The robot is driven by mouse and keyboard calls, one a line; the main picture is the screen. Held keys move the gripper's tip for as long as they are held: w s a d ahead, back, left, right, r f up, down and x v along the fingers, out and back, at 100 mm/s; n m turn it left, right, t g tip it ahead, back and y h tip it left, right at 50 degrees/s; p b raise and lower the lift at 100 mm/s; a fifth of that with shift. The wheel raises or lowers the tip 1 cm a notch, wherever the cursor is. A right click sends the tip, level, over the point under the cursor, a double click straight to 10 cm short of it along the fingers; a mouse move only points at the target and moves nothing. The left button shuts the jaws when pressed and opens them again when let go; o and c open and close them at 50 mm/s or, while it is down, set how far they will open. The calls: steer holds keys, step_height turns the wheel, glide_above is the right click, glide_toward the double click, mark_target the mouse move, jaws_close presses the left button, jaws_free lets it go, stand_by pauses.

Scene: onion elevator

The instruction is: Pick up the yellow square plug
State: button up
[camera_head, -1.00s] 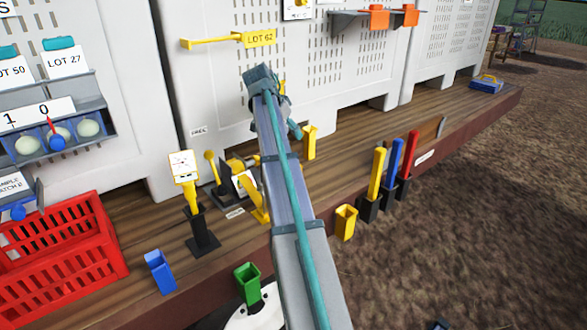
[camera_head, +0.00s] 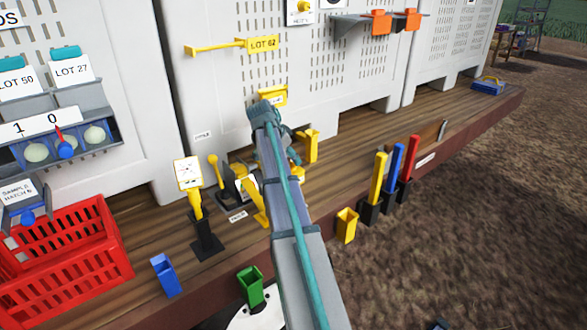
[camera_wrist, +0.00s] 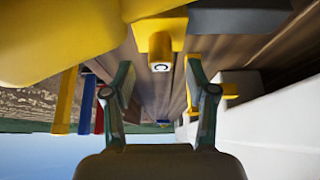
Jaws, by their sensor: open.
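In the wrist view, a yellow block (camera_wrist: 160,42) with a square body and a pale round end with a dark centre lies beyond and between my gripper's fingertips (camera_wrist: 160,82). I cannot tell for certain that it is the yellow square plug. My gripper is open, with its two fingers apart and nothing between them. In the head view, my arm hides most of the gripper, which is low over the wooden counter (camera_head: 370,150). An upright yellow piece (camera_head: 312,146) stands just right of my wrist. Other yellow parts (camera_head: 258,205) are left of my arm, partly hidden.
A large yellow shape (camera_wrist: 60,35) fills the wrist view's upper left. Yellow, blue and red handles (camera_head: 393,172) stand in black holders at right. A yellow open box (camera_head: 346,225) hangs at the counter's front edge. A red crate (camera_head: 75,250) is at left. A white panel wall stands behind.

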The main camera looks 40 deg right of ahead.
mark_target(294, 169)
steer(key=shift+p+x, duration=0.5)
steer(key=shift+x, duration=1.05)
steer(key=shift+a, duration=0.1)
steer(key=shift+c, duration=0.3)
jaws_close()
